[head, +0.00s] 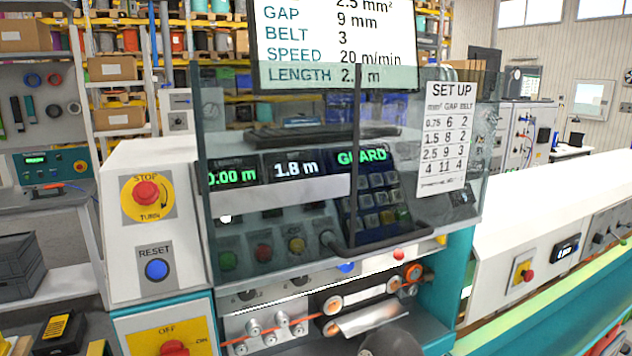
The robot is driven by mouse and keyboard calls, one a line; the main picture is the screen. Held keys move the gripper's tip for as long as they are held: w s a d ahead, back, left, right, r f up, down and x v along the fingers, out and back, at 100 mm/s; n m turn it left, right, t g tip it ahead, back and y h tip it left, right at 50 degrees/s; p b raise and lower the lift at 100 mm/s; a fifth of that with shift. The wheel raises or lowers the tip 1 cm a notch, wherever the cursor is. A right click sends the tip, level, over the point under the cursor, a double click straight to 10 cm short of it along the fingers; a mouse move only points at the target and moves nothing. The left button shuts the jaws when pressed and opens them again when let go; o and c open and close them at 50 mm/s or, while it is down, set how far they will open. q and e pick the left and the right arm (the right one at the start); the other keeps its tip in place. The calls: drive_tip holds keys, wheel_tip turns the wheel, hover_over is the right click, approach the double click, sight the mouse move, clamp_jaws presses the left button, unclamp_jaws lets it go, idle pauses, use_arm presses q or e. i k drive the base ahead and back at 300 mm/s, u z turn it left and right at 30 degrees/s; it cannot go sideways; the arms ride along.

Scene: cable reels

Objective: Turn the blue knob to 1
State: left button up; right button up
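A small blue knob (346,267) shows on the machine just under the lower edge of the transparent guard (290,215). It is partly covered, and its pointer and scale are too small to read. A red knob (398,254) sits to its right on the same strip. Neither of my grippers can be made out. A dark rounded shape (390,342) at the bottom edge is cut off, and I cannot tell what it is.
The guard covers a keypad (375,205) and displays reading 0.00 m, 1.8 m and GUARD. A job screen (335,45) lists gap 9 mm, belt 3. A SET UP sheet (445,140) hangs right. A red stop button (146,193) and blue RESET button (157,269) are left.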

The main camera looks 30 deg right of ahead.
sight(346, 267)
drive_tip(key=u, duration=1.7)
drive_tip(key=i, duration=0.1)
drive_tip(key=z, duration=3)
